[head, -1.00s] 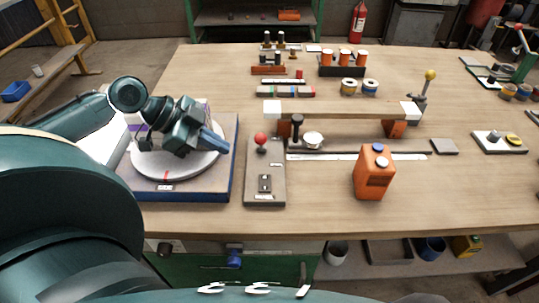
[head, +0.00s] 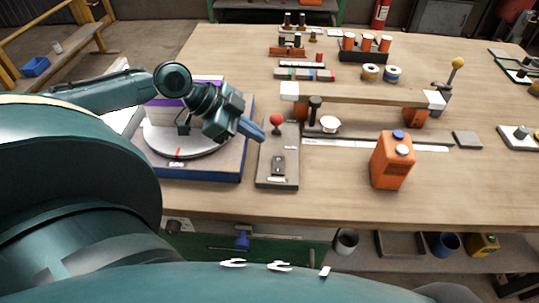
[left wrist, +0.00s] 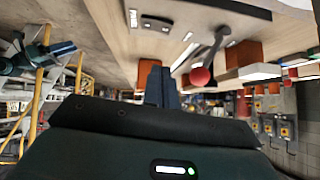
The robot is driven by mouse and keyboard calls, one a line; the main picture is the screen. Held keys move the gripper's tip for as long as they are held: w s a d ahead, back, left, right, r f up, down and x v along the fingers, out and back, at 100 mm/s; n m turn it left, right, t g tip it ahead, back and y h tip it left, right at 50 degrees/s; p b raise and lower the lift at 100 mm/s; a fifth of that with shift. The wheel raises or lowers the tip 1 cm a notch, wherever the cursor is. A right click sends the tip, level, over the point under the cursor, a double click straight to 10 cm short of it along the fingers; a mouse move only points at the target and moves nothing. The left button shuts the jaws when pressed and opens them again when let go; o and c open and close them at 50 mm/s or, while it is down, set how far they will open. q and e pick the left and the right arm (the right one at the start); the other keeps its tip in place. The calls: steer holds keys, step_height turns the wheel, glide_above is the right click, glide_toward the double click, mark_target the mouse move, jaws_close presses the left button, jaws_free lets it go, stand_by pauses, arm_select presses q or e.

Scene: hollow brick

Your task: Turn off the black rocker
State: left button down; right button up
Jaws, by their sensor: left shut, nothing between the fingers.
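The black rocker (head: 279,164) sits in a small dark frame on the near end of a grey panel (head: 290,181) on the workbench. Whether it is on or off is too small to tell. A lever with a red ball (head: 277,120) stands on the panel's far end. My left gripper (head: 260,134) is shut and empty, its blue fingertips near the panel's left edge, close to the red ball in the picture. In the left wrist view its fingers (left wrist: 161,86) are together, with the red ball (left wrist: 200,76) to their right and the rocker (left wrist: 156,22) above. My right gripper is out of view.
A white turntable (head: 190,140) on a blue-edged base lies left of the panel, under my left arm. An orange canister (head: 392,160) stands to the right. Behind is a raised beam (head: 365,97) with white ends. Bare wood lies in front of the canister.

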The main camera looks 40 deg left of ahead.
mark_target(280, 161)
arm_select(q)
steer(key=b+x, duration=0.1)
steer(key=x, duration=0.3)
steer(key=shift+w+d, duration=0.1)
steer(key=shift+w, duration=0.05)
step_height(280, 161, down, 3)
steer(key=shift+w+f, duration=0.15)
steer(key=shift+f, duration=0.55)
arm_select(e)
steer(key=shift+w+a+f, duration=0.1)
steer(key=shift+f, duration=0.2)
arm_select(q)
steer(key=shift+w+f, duration=0.15)
steer(key=shift+f, duration=0.05)
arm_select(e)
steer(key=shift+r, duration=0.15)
